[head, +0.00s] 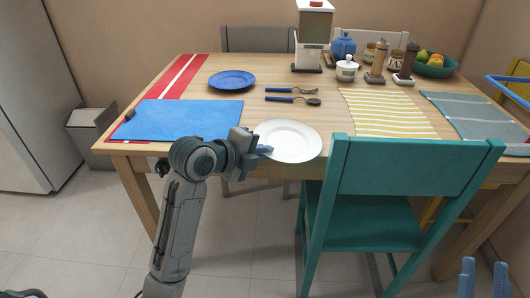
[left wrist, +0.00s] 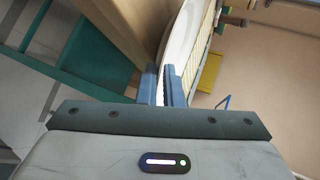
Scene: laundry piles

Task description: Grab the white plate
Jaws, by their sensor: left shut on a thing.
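The white plate (head: 292,141) lies at the table's front edge, left of the teal chair's back. My left gripper (head: 265,150) is at the plate's left rim and shut on it. In the left wrist view the white plate (left wrist: 181,32) runs up from the fingers of my left gripper (left wrist: 161,76); the exact contact is hard to see. My right gripper (head: 484,272) is low at the bottom right, its two fingers apart with nothing between them, far from the plate.
A teal chair (head: 412,165) stands close to the plate's right. A blue mat (head: 185,119) lies left of it on the wooden table (head: 260,112). A fork (head: 292,90), a spoon (head: 292,100) and a blue plate (head: 232,80) lie behind. A striped yellow mat (head: 388,112) lies to the right.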

